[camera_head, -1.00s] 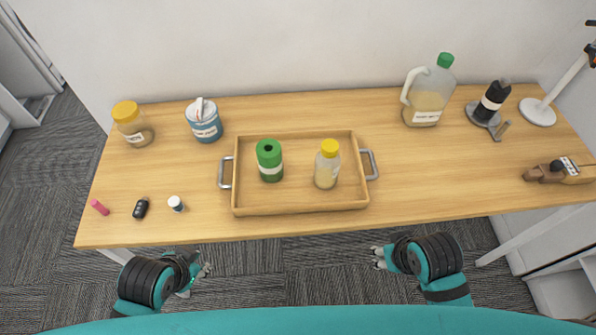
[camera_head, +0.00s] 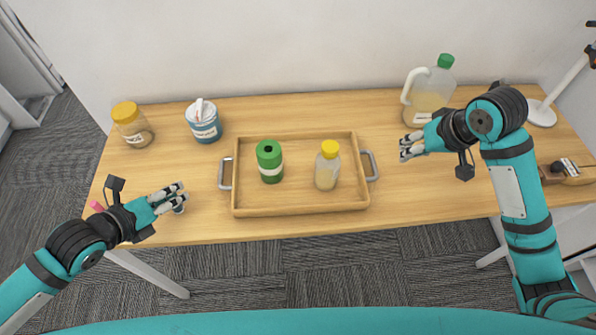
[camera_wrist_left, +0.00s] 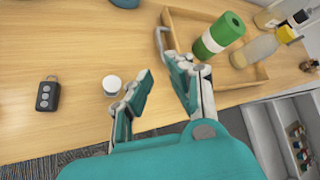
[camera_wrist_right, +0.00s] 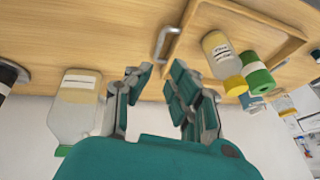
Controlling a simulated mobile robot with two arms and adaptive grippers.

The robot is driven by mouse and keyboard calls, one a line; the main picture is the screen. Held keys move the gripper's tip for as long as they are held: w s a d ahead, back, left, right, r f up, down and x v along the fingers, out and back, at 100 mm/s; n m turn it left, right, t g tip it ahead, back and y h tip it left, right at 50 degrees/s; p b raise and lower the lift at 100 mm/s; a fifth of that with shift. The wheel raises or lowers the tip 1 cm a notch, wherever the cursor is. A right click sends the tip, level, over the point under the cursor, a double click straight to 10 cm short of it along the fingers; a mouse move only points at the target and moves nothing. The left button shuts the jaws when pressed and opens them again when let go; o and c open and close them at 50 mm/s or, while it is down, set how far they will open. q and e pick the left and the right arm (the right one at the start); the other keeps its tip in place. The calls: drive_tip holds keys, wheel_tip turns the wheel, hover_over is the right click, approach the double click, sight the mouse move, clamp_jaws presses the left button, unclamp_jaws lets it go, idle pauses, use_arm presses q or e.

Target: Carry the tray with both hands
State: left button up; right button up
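The wooden tray (camera_head: 300,207) lies on the table with a grey handle at each end. It holds a green canister (camera_head: 270,163) and a jar with a yellow lid (camera_head: 327,168). My left gripper (camera_head: 182,193) is open and empty, left of the tray's left handle (camera_head: 225,174); that handle also shows in the left wrist view (camera_wrist_left: 161,42). My right gripper (camera_head: 403,147) is open and empty, to the right of the right handle (camera_head: 371,165). The right wrist view shows this handle (camera_wrist_right: 166,44) ahead of the open fingers. Neither gripper touches the tray.
A small white-capped bottle (camera_wrist_left: 112,85) and a black key fob (camera_wrist_left: 47,95) lie near my left gripper. A jug (camera_head: 428,95) stands behind my right gripper. A blue tub (camera_head: 204,122) and yellow-lidded jar (camera_head: 132,125) stand at the back left.

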sight(376, 168)
use_arm(q)
drive_tip(key=shift+f, duration=0.1)
use_arm(e)
drive_tip(key=shift+f, duration=0.1)
